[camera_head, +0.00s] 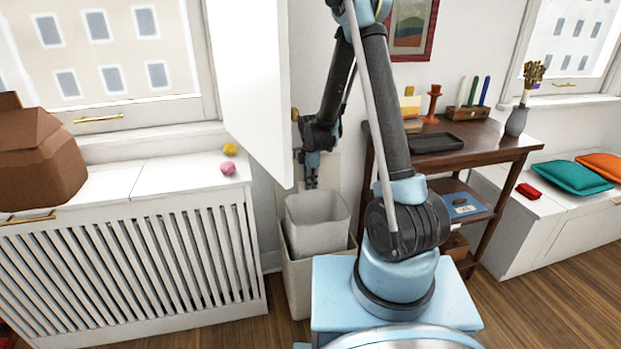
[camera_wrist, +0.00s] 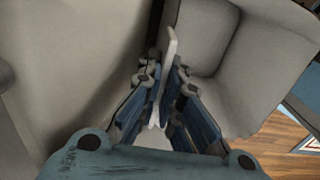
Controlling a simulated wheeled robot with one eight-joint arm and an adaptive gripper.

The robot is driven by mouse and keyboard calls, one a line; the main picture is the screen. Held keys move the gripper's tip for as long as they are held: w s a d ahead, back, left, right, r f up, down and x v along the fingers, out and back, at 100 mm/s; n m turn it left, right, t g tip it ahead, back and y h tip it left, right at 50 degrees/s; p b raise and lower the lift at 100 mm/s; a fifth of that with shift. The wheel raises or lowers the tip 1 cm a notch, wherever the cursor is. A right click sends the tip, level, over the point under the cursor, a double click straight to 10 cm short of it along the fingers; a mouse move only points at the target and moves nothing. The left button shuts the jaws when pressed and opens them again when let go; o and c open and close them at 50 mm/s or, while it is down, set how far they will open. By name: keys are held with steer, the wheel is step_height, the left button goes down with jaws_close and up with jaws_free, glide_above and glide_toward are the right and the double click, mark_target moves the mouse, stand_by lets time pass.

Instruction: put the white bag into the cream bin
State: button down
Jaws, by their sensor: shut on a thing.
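The white bag (camera_head: 318,238) is a greyish-white, square, open-topped liner. It stands upright over the mouth of the cream bin (camera_head: 300,292), its lower part hidden by the bin's front wall. My gripper (camera_head: 311,184) points down at the bag's back rim. In the wrist view, its blue fingers (camera_wrist: 165,82) are closed around a thin white edge (camera_wrist: 169,55), which looks like the bag's wall. The bag's open inside seems to show at the right there. Whether the bag touches the bin's floor is hidden.
A white panel (camera_head: 250,75) hangs close to the left of my gripper. A slatted radiator cover (camera_head: 130,265) stands left of the bin, with a pink ball (camera_head: 228,168) and yellow ball (camera_head: 230,149) on top. A wooden desk (camera_head: 490,145) stands right.

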mark_target(311, 199)
steer(key=shift+f, duration=4.15)
steer(key=c, duration=1.7)
jaws_free()
steer(key=shift+w+r, duration=0.1)
steer(key=shift+r, duration=5.85)
